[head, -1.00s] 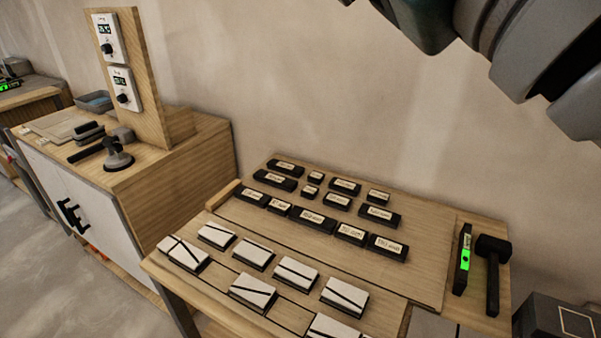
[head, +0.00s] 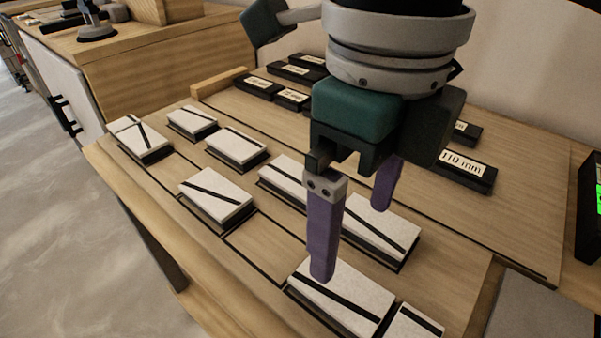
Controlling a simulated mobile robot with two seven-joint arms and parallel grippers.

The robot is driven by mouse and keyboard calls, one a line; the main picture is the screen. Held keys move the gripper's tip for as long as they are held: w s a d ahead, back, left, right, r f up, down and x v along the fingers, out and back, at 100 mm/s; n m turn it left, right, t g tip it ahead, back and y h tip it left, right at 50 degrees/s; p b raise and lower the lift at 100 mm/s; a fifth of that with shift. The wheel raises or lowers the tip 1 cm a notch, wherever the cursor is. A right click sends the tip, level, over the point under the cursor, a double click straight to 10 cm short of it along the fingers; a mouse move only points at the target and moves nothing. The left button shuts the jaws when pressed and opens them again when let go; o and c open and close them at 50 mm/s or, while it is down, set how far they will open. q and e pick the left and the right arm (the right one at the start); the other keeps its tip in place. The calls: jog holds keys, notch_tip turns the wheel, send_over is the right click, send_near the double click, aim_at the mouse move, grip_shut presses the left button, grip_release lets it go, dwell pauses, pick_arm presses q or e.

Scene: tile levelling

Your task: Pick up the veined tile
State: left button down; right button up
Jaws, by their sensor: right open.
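Several white tiles with dark veins lie on dark bases on the wooden bench, so I cannot tell which one is meant. The front veined tile (head: 352,310) lies under the near fingertip of my right gripper (head: 353,242). Another veined tile (head: 385,222) lies behind it, partly covered by the fingers. The right gripper is open and empty, its purple fingers pointing down; whether a fingertip touches a tile is unclear. A tile with crossing veins (head: 135,130) sits at the far left. My left gripper is not in view.
More veined tiles (head: 217,190) lie to the left in rows. Black labelled blocks (head: 468,168) stand behind, some hidden by my right arm. A grey slab (head: 540,305) is at the lower right. A wooden cabinet (head: 165,70) stands at the back left.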

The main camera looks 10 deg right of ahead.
aim_at(340, 288)
jog(key=f, duration=0.3)
jog(key=shift+s+a+f, duration=0.15)
jog(key=shift+s+f, duration=0.05)
jog(key=shift+f, duration=0.15)
notch_tip(340, 288, down, 5)
jog(key=shift+s+a+f+b, duration=0.1)
jog(key=shift+f+b, duration=0.1)
jog(key=shift+b, duration=0.15)
jog(key=c, duration=1.5)
jog(key=shift+o, duration=0.2)
jog(key=shift+r, duration=0.15)
